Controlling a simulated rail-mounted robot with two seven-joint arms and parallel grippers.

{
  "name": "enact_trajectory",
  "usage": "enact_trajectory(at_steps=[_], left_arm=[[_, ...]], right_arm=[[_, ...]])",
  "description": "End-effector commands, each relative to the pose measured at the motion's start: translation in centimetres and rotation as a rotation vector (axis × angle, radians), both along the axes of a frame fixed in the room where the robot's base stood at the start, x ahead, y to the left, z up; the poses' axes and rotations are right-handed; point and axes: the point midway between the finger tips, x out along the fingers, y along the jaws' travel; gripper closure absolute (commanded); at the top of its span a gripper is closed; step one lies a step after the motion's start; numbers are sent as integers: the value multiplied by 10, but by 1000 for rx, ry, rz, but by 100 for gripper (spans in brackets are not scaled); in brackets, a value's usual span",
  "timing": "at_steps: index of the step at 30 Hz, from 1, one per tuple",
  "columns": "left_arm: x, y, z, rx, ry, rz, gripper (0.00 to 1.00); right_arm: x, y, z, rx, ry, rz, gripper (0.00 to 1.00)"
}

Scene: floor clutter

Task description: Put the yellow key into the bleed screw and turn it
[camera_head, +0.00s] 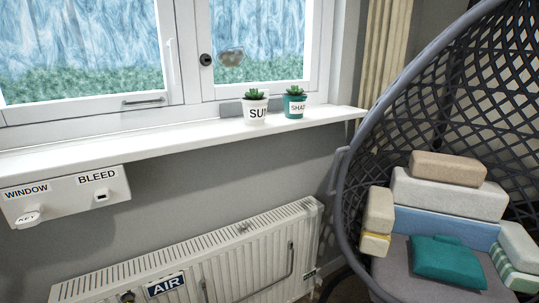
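A white panel (65,205) under the sill at the left carries a WINDOW label and a BLEED label. A white piece marked KEY (27,219) is below the WINDOW label. I see no clearly yellow key. Neither of my grippers is in view.
The white radiator (255,240) stands below the sill (190,135). Two potted plants, marked SUN (255,112) and SHADE (294,107), stand on the sill. A grey hanging chair (350,215) with stacked cushions and a teal cushion (446,262) fills the right.

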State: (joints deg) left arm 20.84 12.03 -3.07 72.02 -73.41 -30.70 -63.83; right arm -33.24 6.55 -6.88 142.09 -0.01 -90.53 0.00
Motion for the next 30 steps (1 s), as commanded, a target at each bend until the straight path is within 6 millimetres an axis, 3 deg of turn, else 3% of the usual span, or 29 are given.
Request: enact_trajectory(at_steps=[11, 12, 21, 30], left_arm=[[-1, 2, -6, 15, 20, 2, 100], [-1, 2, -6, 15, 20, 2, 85], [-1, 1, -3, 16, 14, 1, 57], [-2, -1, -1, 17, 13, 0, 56]], right_arm=[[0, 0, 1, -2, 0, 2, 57], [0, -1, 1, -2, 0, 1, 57], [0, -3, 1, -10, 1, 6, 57], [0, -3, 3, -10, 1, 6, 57]])
